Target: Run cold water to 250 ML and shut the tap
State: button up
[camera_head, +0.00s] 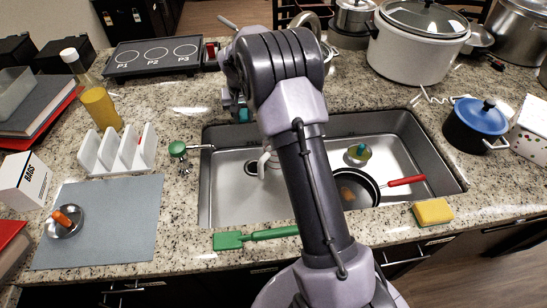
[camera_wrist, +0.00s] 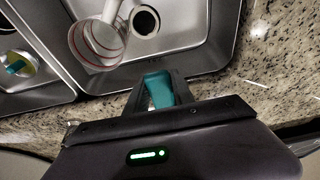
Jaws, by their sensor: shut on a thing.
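My gripper (camera_wrist: 160,92) is shut on a teal piece (camera_wrist: 158,88) at the sink's back edge. The piece is mostly hidden, and I cannot tell whether it is a tap handle. The teal also shows in the head view (camera_head: 243,115), beneath my arm. A clear measuring cup (camera_wrist: 97,45) with a red line is in the sink beside the dark drain (camera_wrist: 145,20). My arm hides most of it in the head view (camera_head: 264,165). No water stream or water level can be made out. A green-topped fitting (camera_head: 178,148) with a metal spout stands left of the sink.
The steel sink (camera_head: 225,205) also holds a pan (camera_head: 355,185) with a red handle and a small yellow-green thing (camera_head: 358,152). A white pot (camera_head: 415,55) stands behind right.

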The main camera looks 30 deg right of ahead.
jog(key=shift+r+p, duration=0.35)
jog(key=shift+p, duration=0.55)
jog(key=r+g+p, duration=0.1)
jog(key=p, duration=0.4)
jog(key=shift+f, duration=0.15)
dwell(2.5)
jog(key=shift+f+b, duration=0.35)
jog(key=shift+b, duration=0.1)
jog(key=shift+r, duration=0.15)
dwell(3.5)
